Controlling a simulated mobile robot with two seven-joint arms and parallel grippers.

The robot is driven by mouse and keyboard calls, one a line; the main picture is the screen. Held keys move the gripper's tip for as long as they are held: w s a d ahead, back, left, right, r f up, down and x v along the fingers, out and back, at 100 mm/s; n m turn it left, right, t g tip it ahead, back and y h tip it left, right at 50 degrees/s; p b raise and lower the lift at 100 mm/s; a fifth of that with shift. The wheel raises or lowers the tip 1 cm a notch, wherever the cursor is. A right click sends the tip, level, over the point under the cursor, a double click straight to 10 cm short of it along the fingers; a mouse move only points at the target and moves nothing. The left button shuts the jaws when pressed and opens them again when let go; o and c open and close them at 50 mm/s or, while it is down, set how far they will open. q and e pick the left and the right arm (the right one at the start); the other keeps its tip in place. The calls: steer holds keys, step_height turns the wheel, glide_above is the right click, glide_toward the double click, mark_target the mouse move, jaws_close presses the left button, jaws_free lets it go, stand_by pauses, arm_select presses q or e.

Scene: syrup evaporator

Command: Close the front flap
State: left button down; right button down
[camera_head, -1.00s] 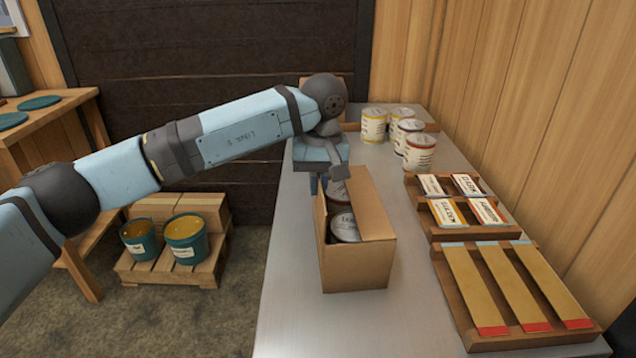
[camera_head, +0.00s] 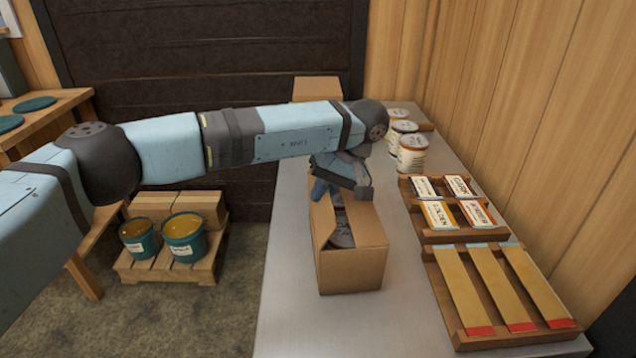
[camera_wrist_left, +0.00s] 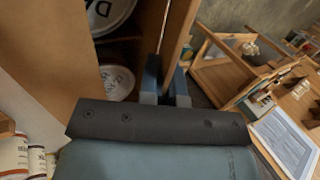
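A brown cardboard box (camera_head: 350,270) stands on the metal table with cans inside. One can (camera_head: 341,235) shows through its opening, and lids also show in the left wrist view (camera_wrist_left: 115,82). A broad cardboard panel (camera_wrist_left: 50,45) covers the left of the wrist view, and a narrow one (camera_wrist_left: 180,28) runs down to my fingers. I cannot tell which panel is the front flap. My left gripper (camera_head: 338,194) is low over the far part of the box. Its fingertips (camera_wrist_left: 166,82) are slightly apart by the narrow panel; whether they clamp it is unclear. My right gripper is out of view.
Several cans (camera_head: 412,154) stand behind and right of the box. A wooden rack of label packets (camera_head: 455,236) and a rack of long strips (camera_head: 462,334) lie to the right. Bare table (camera_head: 405,325) lies in front. Two green buckets (camera_head: 185,238) stand on a floor pallet.

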arm_select(q)
steer(key=shift+d+f+y+p, duration=0.1)
steer(key=shift+d+y+p, duration=0.25)
steer(key=shift+y+p, duration=0.55)
steer(key=c, duration=1.3)
jaws_free()
steer(key=p+v, duration=0.2)
steer(key=v, duration=1.1)
steer(key=shift+w+d, duration=0.2)
steer(key=shift+d, duration=0.2)
